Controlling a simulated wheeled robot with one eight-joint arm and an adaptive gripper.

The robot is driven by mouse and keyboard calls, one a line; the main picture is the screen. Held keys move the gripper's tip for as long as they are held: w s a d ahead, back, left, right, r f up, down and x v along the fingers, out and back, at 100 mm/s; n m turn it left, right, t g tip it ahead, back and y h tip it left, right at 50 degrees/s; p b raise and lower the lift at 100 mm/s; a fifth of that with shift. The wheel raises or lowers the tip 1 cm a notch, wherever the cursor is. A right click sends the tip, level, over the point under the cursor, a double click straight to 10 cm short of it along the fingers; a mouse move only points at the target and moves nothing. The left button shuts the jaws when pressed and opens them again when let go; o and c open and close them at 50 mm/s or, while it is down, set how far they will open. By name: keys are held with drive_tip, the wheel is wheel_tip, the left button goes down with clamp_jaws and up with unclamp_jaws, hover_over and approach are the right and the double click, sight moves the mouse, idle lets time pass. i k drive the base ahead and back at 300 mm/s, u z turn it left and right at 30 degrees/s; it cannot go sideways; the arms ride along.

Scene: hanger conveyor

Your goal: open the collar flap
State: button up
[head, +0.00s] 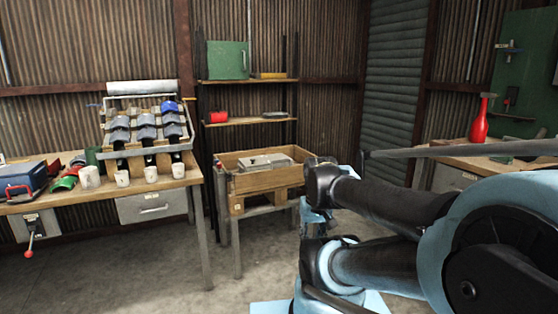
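I cannot pick out a collar flap for certain. A metal rack (143,88) stands on the workbench at the left, with rows of dark grey curved pieces (120,135) and a blue piece (170,106) at its upper right. A wooden crate (256,181) stands right of the bench, with a flat grey metal piece (265,161) inside. My black and light-blue arm fills the lower right of the head view. I can make out no gripper fingers in this view.
The workbench (97,203) also holds several pale cups (122,178) and a blue box (22,180). A shelf (245,122) stands behind the crate. A red bottle (480,120) is on the right bench. Floor (170,260) is clear in front.

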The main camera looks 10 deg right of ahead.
sight(245, 183)
drive_tip(key=u, duration=0.05)
drive_tip(key=i, duration=1)
drive_tip(key=z, duration=0.05)
